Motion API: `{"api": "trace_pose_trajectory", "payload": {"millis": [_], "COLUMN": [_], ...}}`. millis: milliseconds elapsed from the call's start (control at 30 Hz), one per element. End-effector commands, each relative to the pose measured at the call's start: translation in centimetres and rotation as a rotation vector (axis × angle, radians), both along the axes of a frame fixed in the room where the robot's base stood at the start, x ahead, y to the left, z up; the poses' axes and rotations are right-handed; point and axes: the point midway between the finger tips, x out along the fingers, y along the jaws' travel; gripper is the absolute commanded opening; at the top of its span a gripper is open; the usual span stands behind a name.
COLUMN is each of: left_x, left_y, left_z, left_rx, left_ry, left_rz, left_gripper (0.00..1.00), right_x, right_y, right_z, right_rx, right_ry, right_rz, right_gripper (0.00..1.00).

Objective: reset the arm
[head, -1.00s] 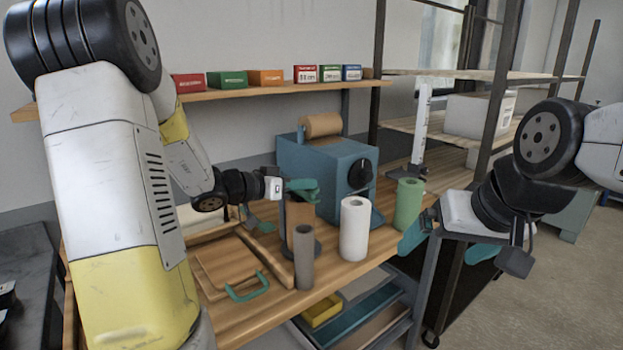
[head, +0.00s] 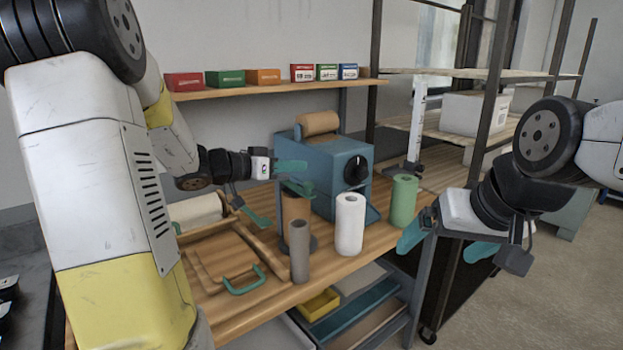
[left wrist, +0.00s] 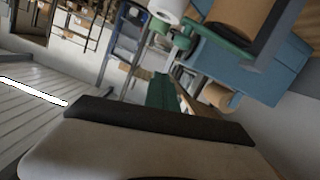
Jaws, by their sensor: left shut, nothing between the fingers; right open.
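My left gripper (head: 292,176) has teal fingers and is above the workbench, close to the brown roll on its stand and in front of the blue dispenser machine. It is shut with nothing visible between its fingers. In the left wrist view a green finger (left wrist: 165,92) shows beyond my dark wrist edge. My right gripper (head: 447,243) hangs off the right side of the bench, its teal fingers spread apart and empty.
On the wooden bench (head: 240,325) stand a brown roll (head: 296,207), a grey roll (head: 300,255), a white roll (head: 350,225), a green roll (head: 403,202) and the blue machine (head: 325,175). A wooden tray (head: 222,262) lies left. Small boxes line the shelf (head: 280,88) above.

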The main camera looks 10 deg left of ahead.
Motion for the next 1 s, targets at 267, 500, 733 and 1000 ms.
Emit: {"api": "trace_pose_trajectory", "payload": {"millis": [267, 500, 733, 1000], "left_x": [-4.1, -5.8, -11.9, -22.0], "left_y": [4.1, 5.0, -1.1, -4.1], "left_z": [1.2, 1.7, 1.0, -2.0], "left_rx": [0.001, 0.000, 0.050, 0.279], "left_ry": [-0.002, 0.012, 0.289, 0.691], "left_rz": [0.005, -0.008, -0.123, -0.005], "left_gripper": [0.00, 0.00, 0.00, 0.00], "right_x": [0.0, 0.0, 0.0, 0.0], "right_y": [0.0, 0.0, 0.0, 0.0], "right_z": [0.0, 0.0, 0.0, 0.0], "right_rx": [-0.001, -0.001, -0.001, -0.001], "right_ry": [0.001, 0.001, 0.001, 0.001], "right_rz": [0.001, 0.001, 0.001, 0.001], "right_gripper": [0.96, 0.96, 0.96, 0.96]}}
